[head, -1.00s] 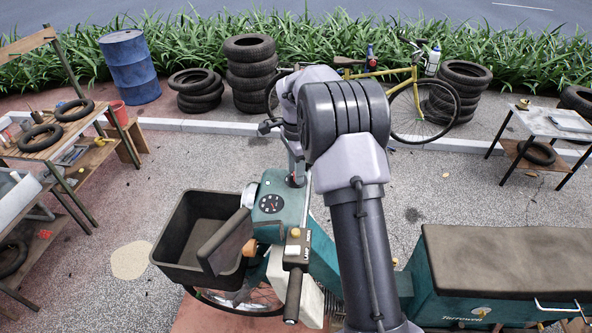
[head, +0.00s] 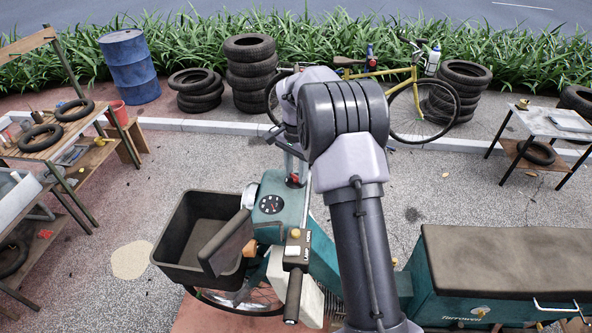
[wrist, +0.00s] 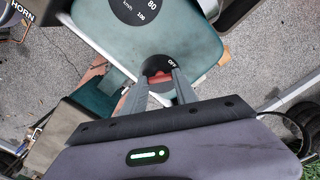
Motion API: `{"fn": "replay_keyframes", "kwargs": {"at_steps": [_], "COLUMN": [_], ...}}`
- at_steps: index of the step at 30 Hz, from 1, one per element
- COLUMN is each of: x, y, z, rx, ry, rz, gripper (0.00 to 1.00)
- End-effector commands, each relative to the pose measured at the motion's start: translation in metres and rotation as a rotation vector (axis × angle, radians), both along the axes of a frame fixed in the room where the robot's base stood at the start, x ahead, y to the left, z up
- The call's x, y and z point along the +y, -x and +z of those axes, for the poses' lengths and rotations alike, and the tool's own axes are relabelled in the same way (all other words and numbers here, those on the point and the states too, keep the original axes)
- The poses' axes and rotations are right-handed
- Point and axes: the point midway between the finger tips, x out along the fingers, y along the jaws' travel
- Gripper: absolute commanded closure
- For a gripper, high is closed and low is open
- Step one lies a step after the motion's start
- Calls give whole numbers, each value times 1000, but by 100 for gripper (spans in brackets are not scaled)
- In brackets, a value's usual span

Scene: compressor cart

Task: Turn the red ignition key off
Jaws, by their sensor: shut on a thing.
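The red ignition key (wrist: 161,77) sits in a round black switch on the teal dash of the compressor cart in the wrist view. A white "OFF" mark (wrist: 172,64) shows on the switch rim. My gripper (wrist: 160,82) has its two grey fingertips shut on the key, one on each side. In the head view the key (head: 293,181) is a small red spot beside the gauge, with my gripper (head: 293,172) coming down on it from above. The fingers partly cover the key and switch, so its exact angle is hard to read.
A speed gauge (head: 270,204) lies beside the switch. A handlebar grip (head: 293,298) and a black bin (head: 195,235) are close by. A brown seat (head: 505,255) is at right. Workbenches, tyres and a yellow bicycle (head: 388,76) stand farther off.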

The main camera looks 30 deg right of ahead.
Motion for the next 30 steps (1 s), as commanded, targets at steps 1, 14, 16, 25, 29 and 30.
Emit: {"fn": "replay_keyframes", "kwargs": {"at_steps": [1,14,16,25,29,30], "x": [0,0,0,0,0,0], "y": [1,1,1,1,1,1], "z": [0,0,0,-1,-1,-1], "rx": [3,2,2,2,2,2], "ry": [-1,-1,-1,-1,-1,-1], "rz": [39,395,437,555,578,582], "gripper": [100,100,100,100,100,100]}}
